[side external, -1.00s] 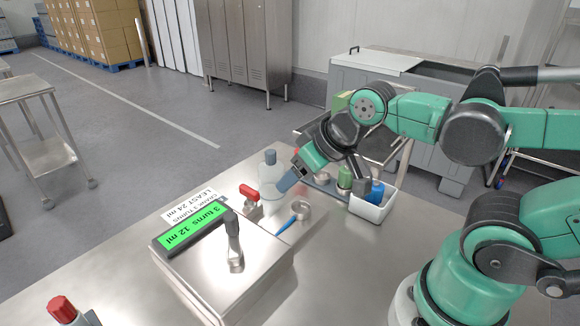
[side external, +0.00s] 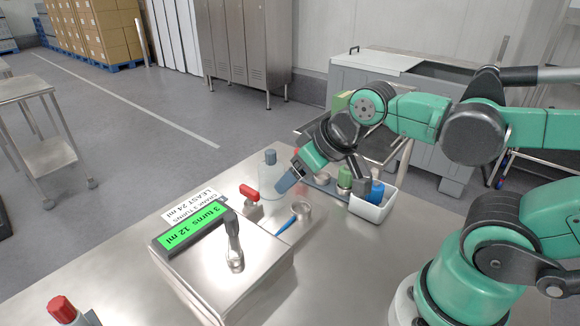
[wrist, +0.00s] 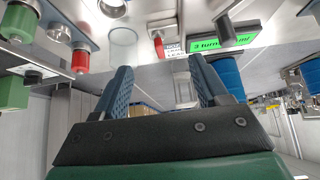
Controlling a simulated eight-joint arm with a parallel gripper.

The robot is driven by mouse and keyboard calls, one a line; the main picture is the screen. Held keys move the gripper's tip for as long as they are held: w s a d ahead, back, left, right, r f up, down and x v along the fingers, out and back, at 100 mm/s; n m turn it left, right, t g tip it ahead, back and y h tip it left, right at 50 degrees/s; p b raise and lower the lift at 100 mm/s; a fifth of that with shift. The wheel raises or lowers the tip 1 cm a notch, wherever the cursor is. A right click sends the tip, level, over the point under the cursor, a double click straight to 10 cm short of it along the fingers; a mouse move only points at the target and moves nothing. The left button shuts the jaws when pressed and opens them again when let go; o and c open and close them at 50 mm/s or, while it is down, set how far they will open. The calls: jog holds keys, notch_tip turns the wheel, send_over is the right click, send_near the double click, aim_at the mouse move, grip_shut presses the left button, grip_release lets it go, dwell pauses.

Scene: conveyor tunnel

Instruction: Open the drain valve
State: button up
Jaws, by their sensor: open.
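The drain valve appears to be the red-handled fitting (side external: 249,194) beside the steel box; its red handle (wrist: 158,46) also shows in the wrist view, ahead of and between my fingers. My gripper (side external: 287,181) is above the bench, to the right of the red handle and apart from it. In the wrist view my gripper (wrist: 164,76) has its two blue fingers spread with nothing between them. The steel box (side external: 205,270) carries a dark crank (side external: 233,240) and a green display (side external: 192,226) reading "3 turns 12 ml". How far the valve is turned cannot be told.
A small steel cup (side external: 301,208) with a blue handle lies in front. A white bin (side external: 375,209) holding a blue bottle is at right.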

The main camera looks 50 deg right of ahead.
jog(key=o, duration=0.3)
jog(key=shift+w+r, duration=0.1)
jog(key=shift+w, duration=0.05)
jog(key=shift+o, duration=0.2)
jog(key=n+g, duration=0.7)
jog(key=n, duration=1)
send_over(249, 189)
jog(key=f, duration=0.2)
jog(key=shift+s+f, duration=0.3)
jog(key=shift+f, duration=0.05)
jog(key=shift+w+f+n, duration=0.35)
jog(key=shift+f+n, duration=0.15)
jog(key=shift+f, duration=2.85)
jog(key=c, duration=1.3)
